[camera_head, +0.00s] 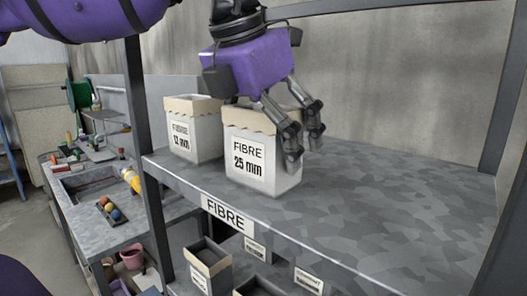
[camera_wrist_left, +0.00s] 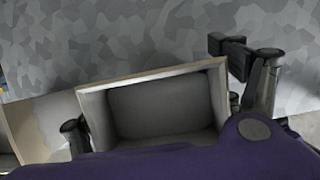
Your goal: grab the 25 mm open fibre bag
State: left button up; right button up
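The white 25 mm fibre bag (camera_head: 262,155) stands upright on the upper shelf, its label facing out. My left gripper (camera_head: 303,131) is above and at the right side of it in the head view, pointing down, with part of the hand hidden. In the left wrist view the bag's open rectangular top (camera_wrist_left: 155,105) with a beige rim shows grey inside. The left gripper (camera_wrist_left: 167,103) has its fingers spread there, one on each side of the bag. I cannot tell whether they touch it. My right gripper is not in view.
A white 12 mm bag (camera_head: 194,133) stands close on the left. The grey shelf (camera_head: 390,215) is clear to the right, with metal posts at both ends. Dark open boxes (camera_head: 208,262) are below. A workbench (camera_head: 120,225) with coloured balls and tools is at left.

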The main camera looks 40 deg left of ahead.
pick_arm(q)
jog(key=shift+s+f, duration=0.1)
jog(key=shift+f, duration=0.05)
jog(key=c, duration=0.4)
jog(key=shift+c, duration=0.2)
jog(key=shift+r, duration=0.95)
jog(key=c, duration=0.7)
jog(key=shift+r, duration=0.4)
jog(key=shift+c, duration=0.2)
jog(key=s+d+r+b, duration=0.1)
jog(key=s+d+r, duration=0.7)
jog(key=s+r, duration=0.2)
jog(key=shift+s+r, duration=0.25)
jog(key=shift+s, duration=0.35)
